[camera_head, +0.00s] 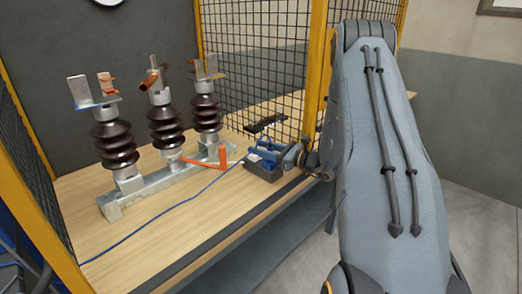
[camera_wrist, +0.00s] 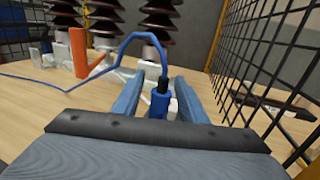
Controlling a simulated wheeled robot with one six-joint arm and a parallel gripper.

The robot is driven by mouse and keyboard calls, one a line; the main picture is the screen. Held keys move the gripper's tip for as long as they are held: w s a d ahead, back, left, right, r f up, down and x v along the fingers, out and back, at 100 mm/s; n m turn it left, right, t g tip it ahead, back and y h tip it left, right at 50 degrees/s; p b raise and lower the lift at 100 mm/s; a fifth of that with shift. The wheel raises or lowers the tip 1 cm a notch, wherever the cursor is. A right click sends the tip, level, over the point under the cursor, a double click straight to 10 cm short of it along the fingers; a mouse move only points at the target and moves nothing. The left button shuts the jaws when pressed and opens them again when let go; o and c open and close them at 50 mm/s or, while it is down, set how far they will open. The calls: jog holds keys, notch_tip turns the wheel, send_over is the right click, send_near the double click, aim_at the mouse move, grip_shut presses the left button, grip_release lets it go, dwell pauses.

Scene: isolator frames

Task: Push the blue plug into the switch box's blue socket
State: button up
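The blue plug (camera_wrist: 160,107) stands roughly upright between my gripper's fingers in the wrist view, with a black collar at its top. Its blue cable (camera_wrist: 128,40) rises from the collar, bends left and runs down to the table. My gripper (camera_wrist: 158,82) has a finger on each side of the plug, with gaps showing between. In the head view, my gripper (camera_head: 264,153) is over a small dark box (camera_head: 265,172), probably the switch box, at the table's front edge. The blue parts there overlap. The blue socket cannot be made out; how deep the plug sits is hidden.
Several brown insulators (camera_head: 165,125) stand on a metal base (camera_head: 150,187) to the left, with an orange lever (camera_head: 222,160) near its right end. A wire mesh fence (camera_head: 265,65) stands behind. A dark flat object (camera_head: 265,124) lies near it. The front left tabletop (camera_head: 130,245) is mostly clear.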

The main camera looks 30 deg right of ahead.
notch_tip(320, 180, up, 9)
jog(key=shift+r+b, duration=0.15)
jog(key=shift+b, duration=0.2)
dwell(0.4)
jog(key=s+a+f+n+g+h+p, duration=0.1)
jog(key=s+a+f+n+g, duration=0.1)
jog(key=s+a+n+g, duration=0.75)
jog(key=s+a+f+n+g, duration=0.3)
jog(key=s+a+n+g, duration=0.25)
jog(key=s+a, duration=0.8)
jog(key=s+d+n+h+p, duration=0.2)
jog(key=s+d+n+h, duration=0.3)
jog(key=s+n+h, duration=0.4)
jog(key=s+n, duration=0.4)
jog(key=n, duration=0.1)
jog(key=shift+s+d, duration=0.15)
